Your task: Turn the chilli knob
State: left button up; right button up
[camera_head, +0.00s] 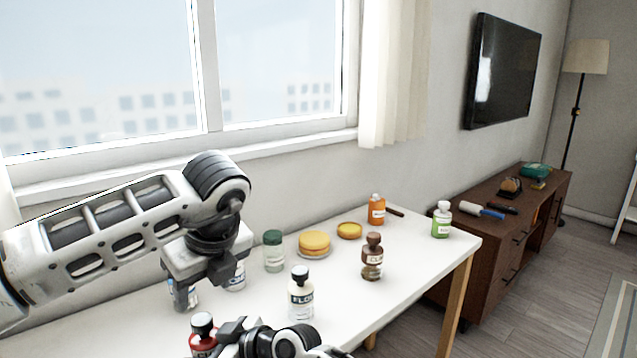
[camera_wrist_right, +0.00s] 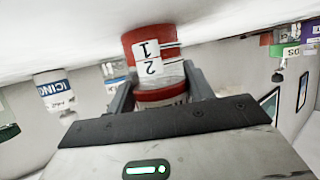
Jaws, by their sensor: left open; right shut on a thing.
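A red bottle with a black cap (camera_head: 202,322) stands at the near edge of the white table; its label is mostly cut off, so I cannot read "chilli" on it. My right gripper (camera_head: 232,334) is at its right side. In the right wrist view, the jaws of my right gripper (camera_wrist_right: 160,84) are shut on a red knob-like container (camera_wrist_right: 149,44) with a white label reading 1 and 2, shown upside down. My left gripper (camera_head: 204,278) is open above the left part of the table, over bottles that it partly hides.
The white table (camera_head: 420,268) also holds a FLOUR bottle (camera_head: 301,298), a green-capped jar (camera_head: 273,252), a yellow stack on a plate (camera_head: 314,243), a brown bottle (camera_head: 372,260), an orange bottle (camera_head: 376,212) and a green-labelled bottle (camera_head: 441,222). A brown cabinet (camera_head: 490,250) stands beyond.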

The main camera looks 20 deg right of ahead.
pick_arm(q)
jog(key=a+v, duration=0.1)
jog(key=v, duration=0.2)
jog(key=m+g+h, duration=0.2)
jog(key=m+g, duration=0.2)
send_near(201, 319)
notch_tip(201, 319, down, 8)
jog(key=shift+f, duration=0.15)
jog(key=shift+w+f+n, duration=0.1)
jog(key=shift+f+n, duration=0.25)
jog(key=shift+n, duration=0.15)
jog(key=n, duration=0.4)
jog(key=shift+r+n, duration=0.1)
jog(key=shift+n, duration=0.2)
notch_tip(201, 319, up, 12)
jog(key=d+r+m+h, duration=0.2)
jog(key=d+h, duration=0.6)
jog(key=d, duration=0.6)
jog(key=d+r+n+t+h, duration=0.1)
jog(key=d+r+t+h, duration=0.1)
jog(key=d+r+h, duration=0.5)
jog(key=shift+r, duration=0.65)
